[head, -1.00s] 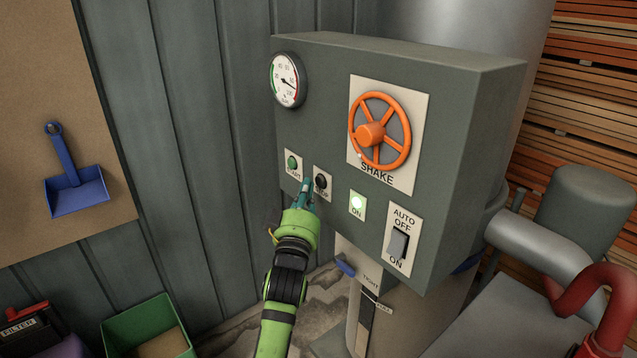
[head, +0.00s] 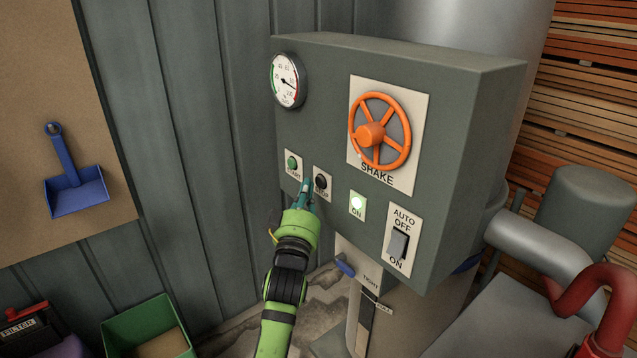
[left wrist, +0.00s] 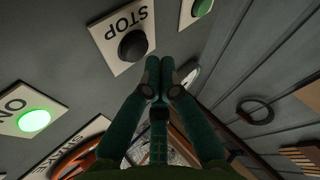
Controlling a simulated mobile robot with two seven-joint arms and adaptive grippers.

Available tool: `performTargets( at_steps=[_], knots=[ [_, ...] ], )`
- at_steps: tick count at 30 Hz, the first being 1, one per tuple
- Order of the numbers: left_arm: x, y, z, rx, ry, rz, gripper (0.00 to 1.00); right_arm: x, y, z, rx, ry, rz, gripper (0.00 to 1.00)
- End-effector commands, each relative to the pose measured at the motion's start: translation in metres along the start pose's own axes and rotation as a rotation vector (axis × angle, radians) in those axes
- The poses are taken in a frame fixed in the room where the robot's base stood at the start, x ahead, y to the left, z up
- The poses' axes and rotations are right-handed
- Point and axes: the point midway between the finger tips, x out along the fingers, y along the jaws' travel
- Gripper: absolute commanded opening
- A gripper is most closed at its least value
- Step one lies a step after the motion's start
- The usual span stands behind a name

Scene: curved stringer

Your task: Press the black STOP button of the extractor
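The black STOP button (head: 321,181) is a round knob on a cream plate on the front of the grey extractor box (head: 450,130). It shows upside down and clear in the left wrist view (left wrist: 133,46). My left gripper (head: 307,184) is in front of the panel, just left of the STOP button. In the left wrist view its two teal fingers (left wrist: 159,66) are together and empty. The gap to the panel is hard to judge. My right gripper is not in view.
The green START button (head: 292,163) is left of STOP. A gauge (head: 286,80) is above. A corrugated wall stands at left.

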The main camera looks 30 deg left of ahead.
Motion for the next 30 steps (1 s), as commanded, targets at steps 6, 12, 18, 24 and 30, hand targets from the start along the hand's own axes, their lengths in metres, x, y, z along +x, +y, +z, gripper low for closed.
performTargets(
  at_steps=[6,12,18,24,30],
  knots=[
    [0.0050,0.0036,0.0038,-0.001,0.000,0.000,0.00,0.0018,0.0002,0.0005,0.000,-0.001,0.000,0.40],
    [0.0057,0.0042,0.0040,-0.001,0.000,0.000,0.00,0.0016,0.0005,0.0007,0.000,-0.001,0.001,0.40],
    [0.0058,0.0043,0.0042,-0.001,0.000,0.000,0.00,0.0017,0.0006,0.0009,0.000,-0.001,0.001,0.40],
    [0.0071,0.0053,0.0051,-0.002,0.001,0.000,0.00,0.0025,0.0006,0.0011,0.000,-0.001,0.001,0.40],
    [0.0089,0.0066,0.0063,-0.002,0.001,0.000,0.00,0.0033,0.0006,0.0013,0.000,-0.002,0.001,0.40]
  ],
)
